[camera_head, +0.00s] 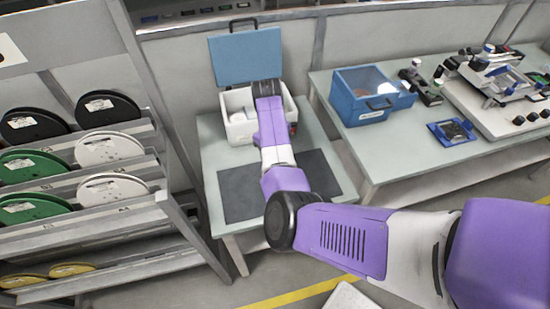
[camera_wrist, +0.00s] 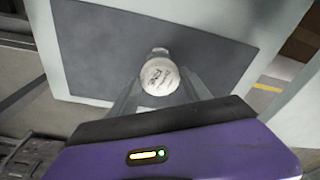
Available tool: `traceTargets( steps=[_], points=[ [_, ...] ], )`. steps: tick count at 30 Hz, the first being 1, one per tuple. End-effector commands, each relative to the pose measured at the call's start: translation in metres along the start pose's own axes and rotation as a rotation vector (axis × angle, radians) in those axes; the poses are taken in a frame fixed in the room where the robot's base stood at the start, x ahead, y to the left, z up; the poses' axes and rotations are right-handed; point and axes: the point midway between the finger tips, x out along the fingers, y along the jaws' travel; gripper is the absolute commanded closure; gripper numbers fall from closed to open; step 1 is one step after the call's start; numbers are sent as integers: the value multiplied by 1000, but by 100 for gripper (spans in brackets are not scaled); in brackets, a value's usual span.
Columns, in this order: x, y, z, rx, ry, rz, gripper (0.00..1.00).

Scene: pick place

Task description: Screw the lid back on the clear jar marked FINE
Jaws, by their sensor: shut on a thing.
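In the wrist view my gripper (camera_wrist: 158,92) is shut on a small pale round thing (camera_wrist: 159,76) with dark handwriting on its face. The writing is too small to read, and I cannot tell whether this is the lid or the jar. In the head view my arm reaches over the table, and the fingers and held thing are hidden. I cannot make out a clear jar marked FINE there.
The mat (camera_head: 240,195) lies on a pale table (camera_head: 212,150). A white box (camera_head: 240,132) with a raised blue lid (camera_head: 246,57) stands at its back. A blue bin (camera_head: 365,110) and equipment (camera_head: 490,80) fill the right bench. A reel rack (camera_head: 110,150) stands left.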

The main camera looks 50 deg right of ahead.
Motion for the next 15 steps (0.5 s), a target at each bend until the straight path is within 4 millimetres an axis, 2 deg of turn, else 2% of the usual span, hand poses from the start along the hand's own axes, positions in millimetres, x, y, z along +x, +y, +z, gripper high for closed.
traceTargets(
  steps=[5, 12, 15],
  points=[
    [0, 0, 1, 30, -1, 3, 71],
    [0, 0, 1, 295, -2, 37, 71],
    [0, -1, 0, 343, -1, 43, 71]
  ],
)
